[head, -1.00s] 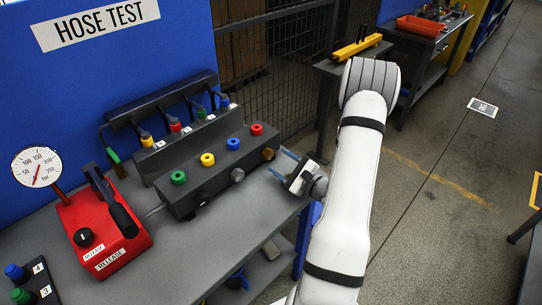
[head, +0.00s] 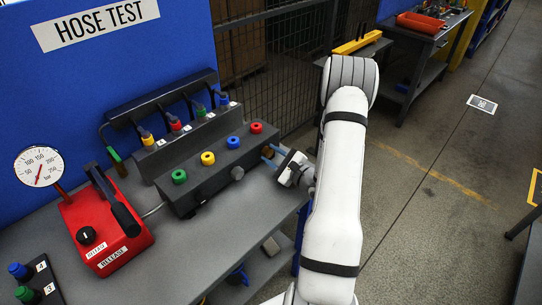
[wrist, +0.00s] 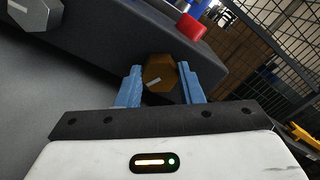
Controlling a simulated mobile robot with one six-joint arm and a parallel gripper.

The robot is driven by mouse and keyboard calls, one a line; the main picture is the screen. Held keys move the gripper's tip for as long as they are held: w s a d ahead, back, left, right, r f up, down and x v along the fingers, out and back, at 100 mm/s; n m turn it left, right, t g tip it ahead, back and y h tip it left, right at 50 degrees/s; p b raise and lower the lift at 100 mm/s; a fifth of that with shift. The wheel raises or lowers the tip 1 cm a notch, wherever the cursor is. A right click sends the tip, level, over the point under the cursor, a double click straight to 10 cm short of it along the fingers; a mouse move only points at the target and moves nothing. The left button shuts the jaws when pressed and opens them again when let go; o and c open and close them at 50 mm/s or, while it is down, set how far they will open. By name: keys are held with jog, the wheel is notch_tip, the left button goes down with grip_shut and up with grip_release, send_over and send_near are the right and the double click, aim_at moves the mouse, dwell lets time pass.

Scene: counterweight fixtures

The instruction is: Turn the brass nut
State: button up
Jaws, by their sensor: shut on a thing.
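The brass nut (wrist: 161,74) is a hexagonal brass-coloured piece with a pale index line, on the front face of the dark manifold block (head: 213,165). In the wrist view it sits between the two blue fingers of my gripper (wrist: 160,85), which is shut on it. In the head view my gripper (head: 269,157) reaches the right end of the block from the right, and its fingers hide the nut there. A grey hex nut (head: 238,173) sits to the left on the same face and shows also in the wrist view (wrist: 33,14).
Green, yellow and red round caps line the block's top. A red pump (head: 104,227) with a black lever and a pressure gauge (head: 39,166) stands left on the grey bench (head: 190,250). A wire fence (head: 275,70) stands behind the block.

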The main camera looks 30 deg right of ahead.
jog(key=shift+a, duration=0.1)
jog(key=shift+c, duration=1.4)
jog(key=shift+f+m, duration=0.1)
jog(key=shift+m, duration=0.2)
jog(key=m+b, duration=0.1)
jog(key=m, duration=0.3)
jog(key=shift+b, duration=0.3)
jog(key=m, duration=0.4)
jog(key=shift+m, duration=1.8)
jog(key=o, duration=1)
jog(key=shift+c, duration=0.2)
